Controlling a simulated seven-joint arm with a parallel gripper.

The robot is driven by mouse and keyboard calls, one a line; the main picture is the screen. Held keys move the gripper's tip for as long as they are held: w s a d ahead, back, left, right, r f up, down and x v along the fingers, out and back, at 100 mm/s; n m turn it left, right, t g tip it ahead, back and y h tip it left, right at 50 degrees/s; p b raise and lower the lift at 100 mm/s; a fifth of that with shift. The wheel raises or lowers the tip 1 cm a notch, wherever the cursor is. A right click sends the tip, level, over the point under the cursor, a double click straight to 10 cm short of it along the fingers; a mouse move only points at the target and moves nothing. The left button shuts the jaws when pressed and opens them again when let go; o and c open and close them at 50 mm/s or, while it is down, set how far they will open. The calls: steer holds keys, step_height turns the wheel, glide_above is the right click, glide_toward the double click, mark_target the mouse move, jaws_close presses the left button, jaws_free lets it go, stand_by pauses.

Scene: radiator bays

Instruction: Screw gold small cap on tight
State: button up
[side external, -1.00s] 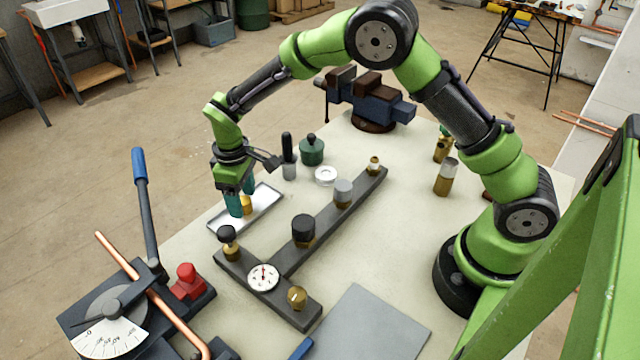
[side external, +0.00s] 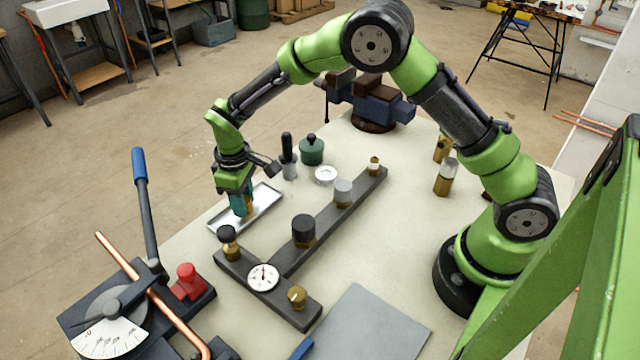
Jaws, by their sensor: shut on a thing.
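The small gold cap (side external: 250,204) is in the shallow metal tray (side external: 266,207), partly hidden by the teal fingers. My gripper (side external: 243,208) points down over the tray and is shut on the cap, low at the tray floor. The dark T-shaped manifold (side external: 279,267) lies to the right of the tray. A small brass fitting with a pale top (side external: 374,166) stands at its far end. A brass piece (side external: 297,297) sits at its near right end; I cannot tell whether it is capped.
A black-topped fitting (side external: 228,240), a large black cap (side external: 303,228) and a grey cap (side external: 343,190) rise from the manifold. A pipe bender (side external: 110,318) stands front left. A green pot (side external: 312,150) and a vise (side external: 368,103) are behind. The grey mat (side external: 372,330) is clear.

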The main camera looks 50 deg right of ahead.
step_height(320, 180, up, 9)
steer(key=shift+f, duration=0.15)
step_height(320, 180, up, 2)
steer(key=d, duration=0.2)
steer(key=r, duration=0.2)
glide_above(374, 158)
steer(key=shift+m, duration=0.4)
steer(key=shift+f+n, duration=0.4)
steer(key=shift+f, duration=2.1)
steer(key=shift+f, duration=1.1)
